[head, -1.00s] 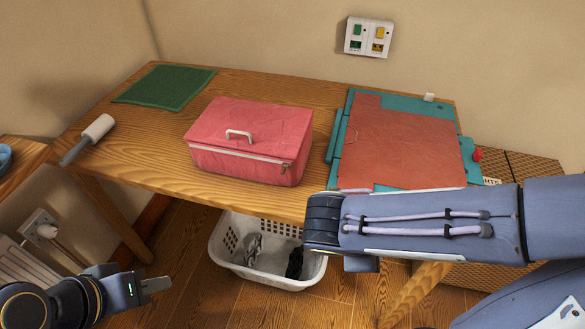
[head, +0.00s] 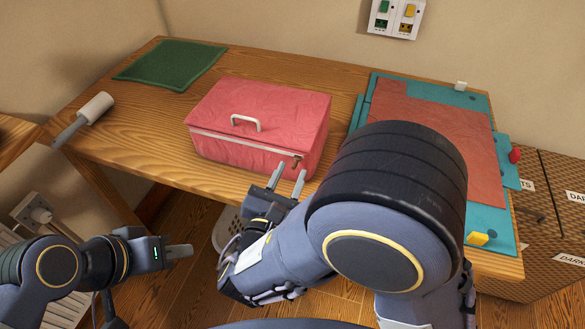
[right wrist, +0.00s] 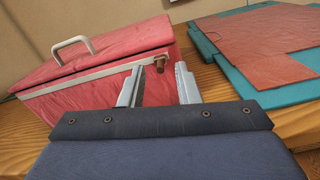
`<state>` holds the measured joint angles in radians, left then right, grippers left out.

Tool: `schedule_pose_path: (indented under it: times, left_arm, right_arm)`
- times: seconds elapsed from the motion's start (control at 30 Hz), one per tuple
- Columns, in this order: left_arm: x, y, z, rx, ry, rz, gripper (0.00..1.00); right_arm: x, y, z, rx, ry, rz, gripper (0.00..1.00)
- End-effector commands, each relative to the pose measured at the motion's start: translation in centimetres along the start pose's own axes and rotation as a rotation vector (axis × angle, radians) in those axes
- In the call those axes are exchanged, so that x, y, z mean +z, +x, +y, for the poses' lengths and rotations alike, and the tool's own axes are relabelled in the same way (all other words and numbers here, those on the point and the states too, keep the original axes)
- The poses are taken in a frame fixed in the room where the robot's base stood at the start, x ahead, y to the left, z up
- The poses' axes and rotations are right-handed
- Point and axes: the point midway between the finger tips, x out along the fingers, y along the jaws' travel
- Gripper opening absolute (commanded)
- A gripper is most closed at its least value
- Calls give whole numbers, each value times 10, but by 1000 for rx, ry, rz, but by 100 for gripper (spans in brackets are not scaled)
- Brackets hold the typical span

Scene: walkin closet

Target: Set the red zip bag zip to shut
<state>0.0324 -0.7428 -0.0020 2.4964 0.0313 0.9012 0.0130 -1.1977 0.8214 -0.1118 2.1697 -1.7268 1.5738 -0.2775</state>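The red zip bag (head: 262,118) sits on the wooden table with its lid down and a white handle on top. A pale zip line runs along its front. The brown zip pull (head: 297,161) is at the front right corner; it also shows in the right wrist view (right wrist: 160,63). My right gripper (head: 287,178) is open and empty, just in front of and below the zip pull. In the right wrist view its fingers (right wrist: 158,84) stand apart with the pull seen between them, not gripped. My left gripper (head: 180,251) is low at the left, away from the bag.
A teal and red board (head: 440,140) lies right of the bag. A green mat (head: 170,64) and a lint roller (head: 92,112) lie to the left. A white basket (head: 224,229) is under the table, mostly hidden.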

Motion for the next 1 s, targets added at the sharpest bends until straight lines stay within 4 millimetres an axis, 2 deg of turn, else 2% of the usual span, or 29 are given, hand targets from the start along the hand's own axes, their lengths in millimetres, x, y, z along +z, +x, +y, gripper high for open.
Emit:
schedule_pose_path:
  times: [0.2,0.47,0.7,1.0]
  left_arm:
    - [0,0,0,0,0,0,32]
    - [0,0,0,0,0,0,32]
    - [0,0,0,0,0,0,32]
    - [0,0,0,0,0,0,32]
  right_arm:
    - [0,18,-1,-2,0,1,30]
    - [0,19,0,-1,0,1,30]
    - [0,19,0,-1,1,1,0]
    - [0,19,1,-1,1,2,0]
